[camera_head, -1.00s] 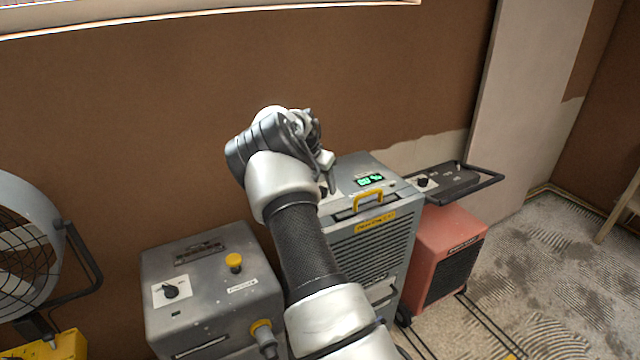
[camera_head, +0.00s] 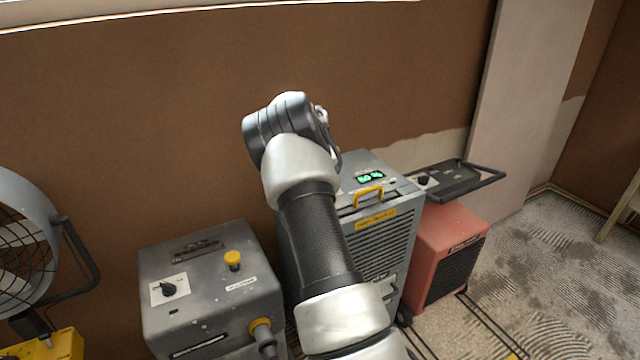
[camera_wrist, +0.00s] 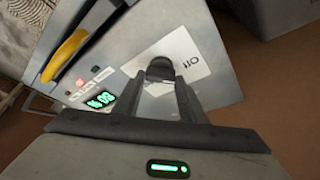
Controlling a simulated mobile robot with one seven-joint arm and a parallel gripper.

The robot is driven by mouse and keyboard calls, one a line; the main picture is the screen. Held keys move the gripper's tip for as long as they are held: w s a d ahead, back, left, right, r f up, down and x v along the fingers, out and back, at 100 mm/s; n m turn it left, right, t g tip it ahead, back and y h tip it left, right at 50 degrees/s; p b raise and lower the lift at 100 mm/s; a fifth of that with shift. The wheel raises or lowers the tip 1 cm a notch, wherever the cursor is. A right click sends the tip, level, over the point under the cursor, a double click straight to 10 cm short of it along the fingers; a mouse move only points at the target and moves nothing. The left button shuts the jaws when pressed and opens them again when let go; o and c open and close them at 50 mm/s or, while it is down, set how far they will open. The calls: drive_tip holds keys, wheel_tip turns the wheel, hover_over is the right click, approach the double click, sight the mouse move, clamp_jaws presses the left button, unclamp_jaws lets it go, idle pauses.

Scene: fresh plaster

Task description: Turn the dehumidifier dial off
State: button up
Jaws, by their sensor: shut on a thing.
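The dehumidifier (camera_head: 375,240) is the grey cabinet with a yellow handle and a lit green display (camera_head: 370,177), right of centre in the head view. Its black dial (camera_wrist: 160,68) shows in the wrist view on a white plate marked "Off" (camera_wrist: 190,63). My gripper (camera_wrist: 160,84) is shut on the dial, with one finger on each side. The fingers cover part of the dial, and I cannot tell where its pointer stands. In the head view my arm hides the gripper and the dial.
A grey box (camera_head: 210,290) with its own black knob and yellow button stands to the left. A red heater (camera_head: 450,255) and a black-framed panel (camera_head: 455,180) are on the right. A fan (camera_head: 30,250) is at far left. A brown wall rises behind.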

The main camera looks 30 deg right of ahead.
drive_tip(key=shift+n+t+y+b, duration=0.3)
drive_tip(key=shift+n+y+b, duration=0.25)
drive_tip(key=shift+n, duration=0.85)
drive_tip(key=o, duration=1.1)
drive_tip(key=shift+c, duration=0.2)
drive_tip(key=v, duration=1.7)
drive_tip(key=shift+s+p, duration=0.25)
drive_tip(key=shift+p, duration=0.1)
drive_tip(key=shift+a+r, duration=0.1)
drive_tip(key=shift+r, duration=0.1)
